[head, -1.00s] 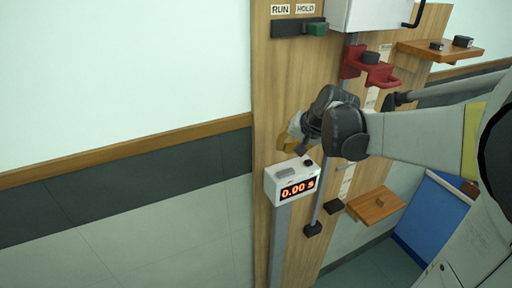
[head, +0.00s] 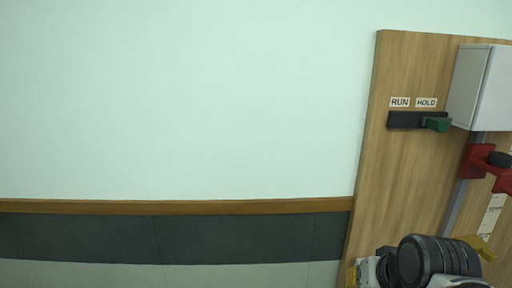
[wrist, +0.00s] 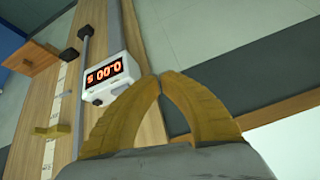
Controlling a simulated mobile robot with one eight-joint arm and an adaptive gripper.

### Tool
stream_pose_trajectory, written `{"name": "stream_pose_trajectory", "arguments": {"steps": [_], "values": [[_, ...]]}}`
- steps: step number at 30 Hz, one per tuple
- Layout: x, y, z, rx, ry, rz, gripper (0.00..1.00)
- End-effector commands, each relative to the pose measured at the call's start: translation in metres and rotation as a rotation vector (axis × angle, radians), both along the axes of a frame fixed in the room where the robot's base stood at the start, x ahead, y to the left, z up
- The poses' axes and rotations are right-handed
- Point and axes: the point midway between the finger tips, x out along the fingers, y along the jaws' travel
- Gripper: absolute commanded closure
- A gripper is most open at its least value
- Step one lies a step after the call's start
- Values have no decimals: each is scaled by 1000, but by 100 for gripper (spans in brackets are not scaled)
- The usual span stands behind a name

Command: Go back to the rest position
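My gripper (wrist: 159,79) shows in the wrist view as two curved yellow fingers. Their tips meet and nothing is held between them. Beside the fingertips, to their left in that view, is a white timer box (wrist: 112,72) with a red lit display, seen upside down and reading 0.00 s. I cannot tell the exact gap between fingers and box. In the head view my dark wrist joint and part of the arm show at the bottom right, in front of the wooden board; the fingertips are not clear there.
The wrist view shows a small wooden shelf (wrist: 30,58).

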Motion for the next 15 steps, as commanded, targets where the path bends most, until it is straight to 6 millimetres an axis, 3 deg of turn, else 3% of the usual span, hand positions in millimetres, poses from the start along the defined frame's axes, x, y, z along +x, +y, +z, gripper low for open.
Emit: {"name": "stream_pose_trajectory", "arguments": {"steps": [3,8,9,15], "values": [[-30,17,-8,-67,-8,79,100],[-61,29,-22,-149,-22,168,100],[-58,27,-39,-145,-21,161,100],[-57,27,-91,-143,-21,157,100]]}}
